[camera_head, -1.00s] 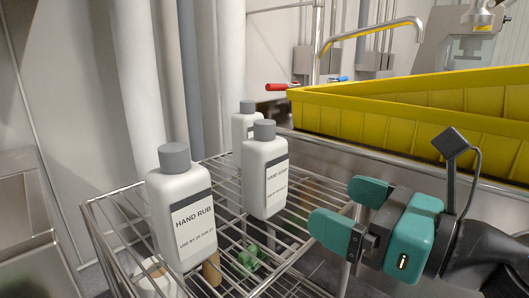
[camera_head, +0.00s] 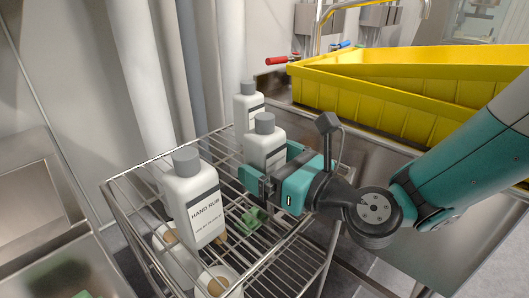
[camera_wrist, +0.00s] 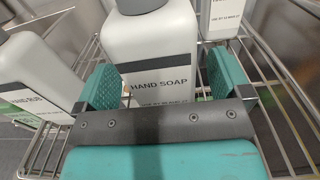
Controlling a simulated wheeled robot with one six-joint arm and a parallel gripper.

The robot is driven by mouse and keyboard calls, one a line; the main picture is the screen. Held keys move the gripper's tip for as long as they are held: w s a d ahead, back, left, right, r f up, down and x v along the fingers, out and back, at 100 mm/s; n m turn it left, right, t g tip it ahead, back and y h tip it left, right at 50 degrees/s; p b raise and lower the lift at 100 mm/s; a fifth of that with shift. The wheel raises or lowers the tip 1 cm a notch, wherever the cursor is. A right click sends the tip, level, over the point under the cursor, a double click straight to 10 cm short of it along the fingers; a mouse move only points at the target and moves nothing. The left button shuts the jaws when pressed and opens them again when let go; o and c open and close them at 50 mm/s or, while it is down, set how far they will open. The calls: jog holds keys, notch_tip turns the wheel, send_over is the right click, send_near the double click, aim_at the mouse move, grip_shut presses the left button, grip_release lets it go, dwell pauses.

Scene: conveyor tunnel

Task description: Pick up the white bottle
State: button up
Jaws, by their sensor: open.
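Three white bottles with grey caps stand upright on a wire rack. The HAND RUB bottle (camera_head: 192,200) stands nearer the front left. A third bottle (camera_head: 247,104) stands behind the middle one. My gripper hides part of the middle bottle.
The wire rack (camera_head: 122,197) has a rail around its top; round white containers (camera_head: 217,282) and a green item (camera_head: 254,218) sit lower in it. A yellow crate (camera_head: 370,105) stands behind at the right. Pipes (camera_head: 140,70) rise behind the rack.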

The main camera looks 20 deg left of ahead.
jog(key=shift+x, duration=0.8)
jog(key=c, duration=1.3)
jog(key=shift+r, duration=0.1)
notch_tip(320, 180, up, 20)
jog(key=p, duration=1.1)
jog(key=o, duration=0.4)
jog(key=c, duration=0.5)
